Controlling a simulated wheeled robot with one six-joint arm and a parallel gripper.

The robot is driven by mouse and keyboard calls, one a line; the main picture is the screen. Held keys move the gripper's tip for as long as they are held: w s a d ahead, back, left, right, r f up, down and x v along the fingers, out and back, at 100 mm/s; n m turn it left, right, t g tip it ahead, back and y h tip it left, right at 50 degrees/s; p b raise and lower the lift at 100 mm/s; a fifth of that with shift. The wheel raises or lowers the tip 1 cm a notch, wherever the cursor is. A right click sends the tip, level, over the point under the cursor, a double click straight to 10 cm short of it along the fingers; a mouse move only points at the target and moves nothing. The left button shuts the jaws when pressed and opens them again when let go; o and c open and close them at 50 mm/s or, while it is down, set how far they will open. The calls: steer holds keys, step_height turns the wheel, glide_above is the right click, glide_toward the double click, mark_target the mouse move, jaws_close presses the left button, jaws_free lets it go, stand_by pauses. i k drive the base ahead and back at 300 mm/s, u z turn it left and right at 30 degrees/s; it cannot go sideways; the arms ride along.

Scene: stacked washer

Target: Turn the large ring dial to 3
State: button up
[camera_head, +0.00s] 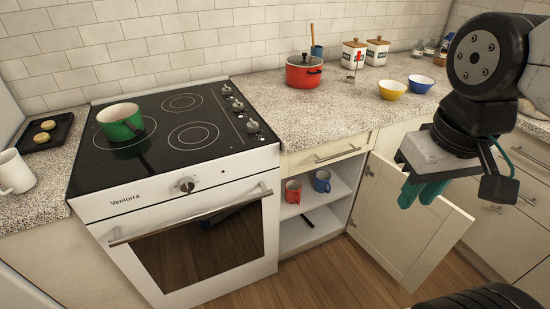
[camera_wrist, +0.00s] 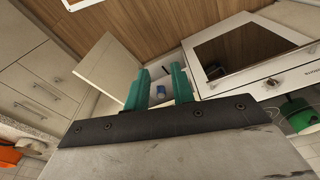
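A round silver dial (camera_head: 185,186) sits in the middle of the white front panel of the oven (camera_head: 190,250), above its door handle. It looks like a knob with a wider ring around it; its numbers and setting are too small to read. The dial also shows small in the wrist view (camera_wrist: 272,82), right of the fingers. My gripper (camera_head: 424,194) is at the right in the head view, in front of the open cabinet door, well away from the dial. In the wrist view its two green fingers (camera_wrist: 157,88) stand apart with nothing held between them.
An open cabinet door (camera_head: 400,220) stands out right of the oven. Red (camera_head: 293,191) and blue (camera_head: 322,181) mugs stand inside the cabinet. A green pot (camera_head: 120,122) is on the cooktop (camera_head: 165,105), with several small knobs (camera_head: 240,108) at its right. The floor before the oven is clear.

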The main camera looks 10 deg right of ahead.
mark_target(238, 107)
steer(key=u, duration=0.5)
steer(key=k, duration=0.6)
steer(key=u, duration=0.95)
steer(key=i, duration=1.3)
steer(key=z, duration=1)
steer(key=i, duration=0.55)
steer(key=z, duration=0.55)
